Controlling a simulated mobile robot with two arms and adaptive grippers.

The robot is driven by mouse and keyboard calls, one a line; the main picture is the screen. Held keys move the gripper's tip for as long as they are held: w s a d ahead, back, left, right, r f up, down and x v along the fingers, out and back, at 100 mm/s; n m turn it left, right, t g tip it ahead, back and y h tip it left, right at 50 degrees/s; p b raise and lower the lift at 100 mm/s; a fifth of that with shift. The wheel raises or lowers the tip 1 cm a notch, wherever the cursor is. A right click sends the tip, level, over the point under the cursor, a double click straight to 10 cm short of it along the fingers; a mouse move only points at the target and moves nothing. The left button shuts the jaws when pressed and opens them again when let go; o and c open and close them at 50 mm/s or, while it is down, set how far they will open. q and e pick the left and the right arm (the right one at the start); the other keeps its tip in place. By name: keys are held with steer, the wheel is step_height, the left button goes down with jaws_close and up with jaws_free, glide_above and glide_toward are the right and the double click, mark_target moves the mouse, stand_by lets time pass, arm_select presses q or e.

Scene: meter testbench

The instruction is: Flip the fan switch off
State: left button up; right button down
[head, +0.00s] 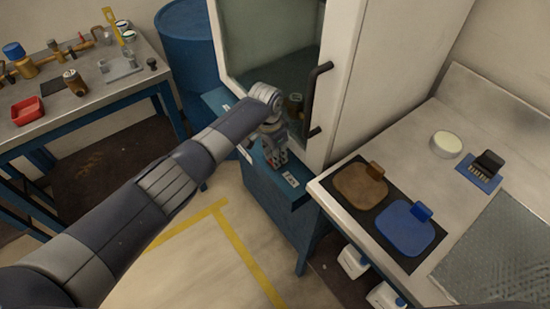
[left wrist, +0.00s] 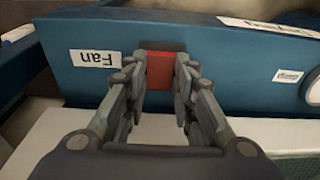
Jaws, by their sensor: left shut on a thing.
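The fan switch is a red rocker (left wrist: 160,70) in a dark frame on a blue panel (left wrist: 225,65), beside an upside-down "Fan" label (left wrist: 95,58) in the left wrist view. My left gripper (left wrist: 160,88) has one finger on each side of the red switch and is shut on it. In the head view my left gripper (head: 276,158) points down at the front of the blue base of a glass-fronted cabinet and mostly hides the switch. My right gripper is not in view.
The white cabinet (head: 345,80) with a black handle (head: 318,95) stands behind the gripper. A counter at right holds brown (head: 360,185) and blue (head: 408,228) pads. A workbench (head: 90,95) with fittings and a red tray (head: 27,111) is at left. The floor between is clear.

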arm_select(q)
steer(key=o, duration=1.1)
steer(key=shift+c, duration=0.2)
steer(key=shift+r, duration=0.1)
step_height(320, 180, up, 12)
steer(key=a, duration=0.1)
steer(key=shift+s+a, duration=0.15)
steer(key=shift+s, duration=0.3)
